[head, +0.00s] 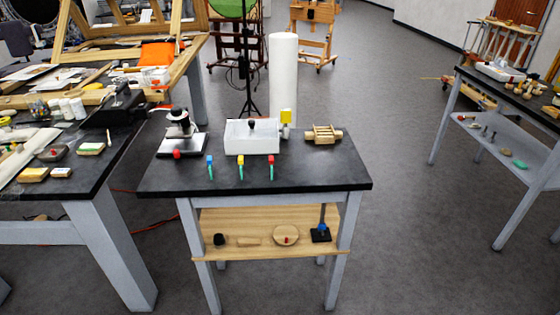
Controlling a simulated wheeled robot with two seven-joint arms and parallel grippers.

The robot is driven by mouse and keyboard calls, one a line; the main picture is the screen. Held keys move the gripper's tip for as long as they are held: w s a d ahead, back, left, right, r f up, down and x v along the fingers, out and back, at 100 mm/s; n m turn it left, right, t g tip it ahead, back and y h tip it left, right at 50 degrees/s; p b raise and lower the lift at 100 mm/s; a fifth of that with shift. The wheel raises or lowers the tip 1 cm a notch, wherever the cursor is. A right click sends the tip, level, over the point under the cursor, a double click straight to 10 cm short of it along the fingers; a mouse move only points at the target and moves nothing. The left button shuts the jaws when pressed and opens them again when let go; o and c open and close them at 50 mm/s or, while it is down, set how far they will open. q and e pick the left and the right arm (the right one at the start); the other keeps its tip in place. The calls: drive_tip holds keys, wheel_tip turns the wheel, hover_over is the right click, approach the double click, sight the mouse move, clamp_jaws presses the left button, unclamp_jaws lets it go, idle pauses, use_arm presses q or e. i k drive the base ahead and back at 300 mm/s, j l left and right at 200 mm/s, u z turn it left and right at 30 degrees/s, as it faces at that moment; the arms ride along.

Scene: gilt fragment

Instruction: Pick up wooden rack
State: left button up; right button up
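A small light-wood rack (323,134) with slats and a rod through it sits on the right part of the black-topped table (325,172) in the middle of the head view. It looks upright and nothing covers it. Neither of my grippers shows in this view.
On the same table stand a microscope-like device (181,132), a white box (251,138) and several small coloured-handled tools at the front. A tall white roll (284,75) rises behind. A cluttered workbench (90,165) is close on the left. Open floor (410,240) lies to the right.

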sight(321, 135)
drive_tip(key=i+l, duration=0.4)
drive_tip(key=l, duration=0.15)
drive_tip(key=i+l, duration=0.35)
drive_tip(key=l, duration=0.2)
drive_tip(key=i+l, duration=0.4)
drive_tip(key=l, duration=0.2)
